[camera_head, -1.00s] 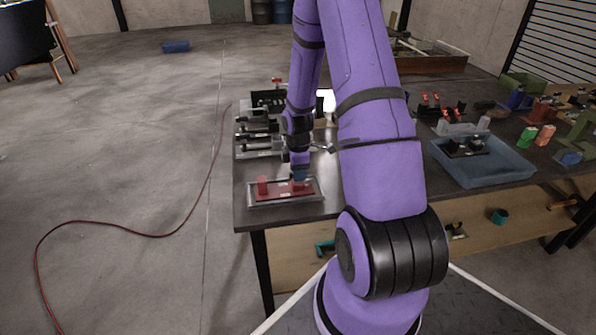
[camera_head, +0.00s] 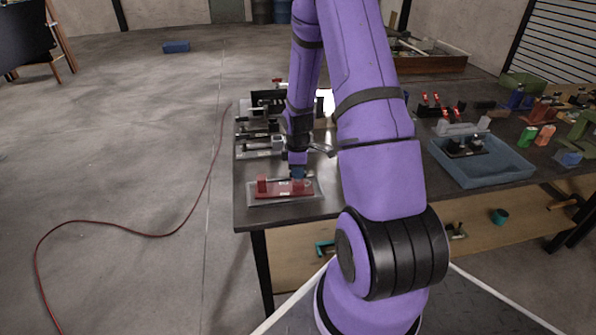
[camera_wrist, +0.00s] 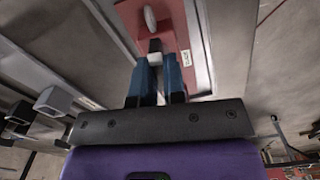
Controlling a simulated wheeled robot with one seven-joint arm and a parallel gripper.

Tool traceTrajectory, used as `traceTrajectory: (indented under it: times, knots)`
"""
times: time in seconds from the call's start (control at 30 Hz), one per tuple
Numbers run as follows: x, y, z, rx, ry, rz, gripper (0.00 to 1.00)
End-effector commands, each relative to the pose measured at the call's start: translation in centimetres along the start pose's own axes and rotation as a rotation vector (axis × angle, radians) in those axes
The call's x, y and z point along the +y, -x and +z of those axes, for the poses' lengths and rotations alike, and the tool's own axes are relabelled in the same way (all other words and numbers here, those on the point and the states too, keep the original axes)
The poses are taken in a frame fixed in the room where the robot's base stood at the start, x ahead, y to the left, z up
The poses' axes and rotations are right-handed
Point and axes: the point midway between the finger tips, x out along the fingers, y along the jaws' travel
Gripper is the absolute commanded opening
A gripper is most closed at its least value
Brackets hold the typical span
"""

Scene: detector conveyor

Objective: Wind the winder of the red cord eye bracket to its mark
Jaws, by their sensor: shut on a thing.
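The red cord eye bracket (camera_head: 266,188) lies in a shallow grey tray (camera_head: 252,202) near the table's front left corner. In the wrist view its red plate (camera_wrist: 180,22) shows a rounded pale post (camera_wrist: 150,18) and a small green-and-white label (camera_wrist: 186,58). My gripper (camera_head: 298,176) reaches down onto the bracket's right part. In the wrist view my gripper (camera_wrist: 157,62) has its two blue fingers close together, shut on a small pale block, the winder (camera_wrist: 155,46). The fingers hide most of the winder, and I cannot make out its mark.
Black and grey fixtures (camera_head: 262,145) stand just behind the tray. A blue bin (camera_head: 490,178) holding a dark part is on the right, with several coloured parts beyond it. A red cable (camera_head: 150,235) runs over the floor at left.

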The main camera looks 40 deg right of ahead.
Motion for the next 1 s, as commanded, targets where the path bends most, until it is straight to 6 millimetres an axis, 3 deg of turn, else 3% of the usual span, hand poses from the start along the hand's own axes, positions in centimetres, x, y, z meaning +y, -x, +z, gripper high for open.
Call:
traceTrajectory:
  times: [0.4, 1.0]
  knots:
    - [0.05, 0.04, -0.03, 0.001, -0.359, 0.001, 0.0]
    - [0.05, 0.04, -0.02, 0.001, -0.654, 0.001, 0.0]
